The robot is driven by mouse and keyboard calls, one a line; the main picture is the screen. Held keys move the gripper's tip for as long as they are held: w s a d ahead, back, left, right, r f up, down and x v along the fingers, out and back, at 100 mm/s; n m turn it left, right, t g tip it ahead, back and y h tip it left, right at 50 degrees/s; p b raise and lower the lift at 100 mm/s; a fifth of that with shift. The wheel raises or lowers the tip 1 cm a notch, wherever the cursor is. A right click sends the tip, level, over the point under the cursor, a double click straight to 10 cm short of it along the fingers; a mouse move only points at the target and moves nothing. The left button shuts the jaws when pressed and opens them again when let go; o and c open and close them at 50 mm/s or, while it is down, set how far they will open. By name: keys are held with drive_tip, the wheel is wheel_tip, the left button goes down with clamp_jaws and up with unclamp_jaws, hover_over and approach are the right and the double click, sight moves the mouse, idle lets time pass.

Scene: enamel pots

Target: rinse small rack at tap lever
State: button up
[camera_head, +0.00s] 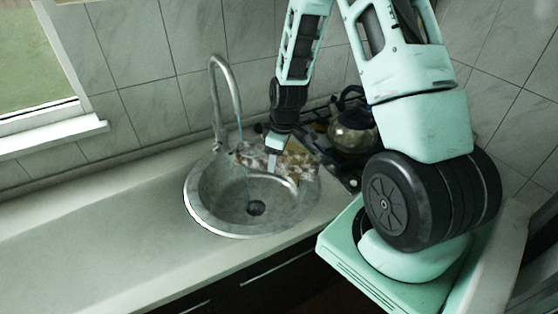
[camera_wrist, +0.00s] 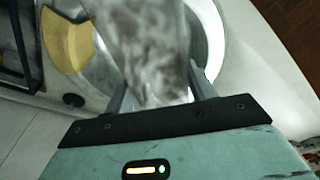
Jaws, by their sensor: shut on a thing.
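My gripper (camera_head: 273,160) points down over the back right of the round sink (camera_head: 205,213). It is shut on the small rack (camera_head: 285,167), a slab-like piece with mottled grey-white and brown faces. In the wrist view the rack (camera_wrist: 145,45) rises between the two fingers (camera_wrist: 160,90) and hides part of the basin. The tall curved tap (camera_head: 214,88) stands at the sink's back left. A thin bluish stream of water (camera_head: 240,138) falls from its spout into the basin, left of the gripper. I cannot tell whether the water touches the rack.
A kettle (camera_head: 352,132) stands on the dark hob right of the sink, close to my arm. The tiled wall and window sill (camera_head: 50,135) bound the back. The pale counter (camera_head: 95,225) left of the sink is clear. A yellow piece (camera_wrist: 68,42) shows beside the rack.

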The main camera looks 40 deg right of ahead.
drive_tip(key=w+d+f, duration=0.1)
drive_tip(key=w+d, duration=0.3)
drive_tip(key=w, duration=0.4)
drive_tip(key=shift+f+b, duration=0.4)
drive_tip(key=shift+b, duration=0.05)
idle(0.3)
drive_tip(key=shift+s+d, duration=0.1)
drive_tip(key=shift+d, duration=0.05)
drive_tip(key=shift+s+d, duration=0.2)
drive_tip(key=shift+d, duration=0.2)
drive_tip(key=shift+a, duration=0.1)
drive_tip(key=shift+w+a, duration=0.3)
drive_tip(key=shift+a, duration=0.2)
drive_tip(key=shift+d, duration=0.15)
drive_tip(key=shift+s+d, duration=0.25)
drive_tip(key=shift+d, duration=0.2)
drive_tip(key=shift+s+a, duration=0.1)
drive_tip(key=shift+s, duration=0.05)
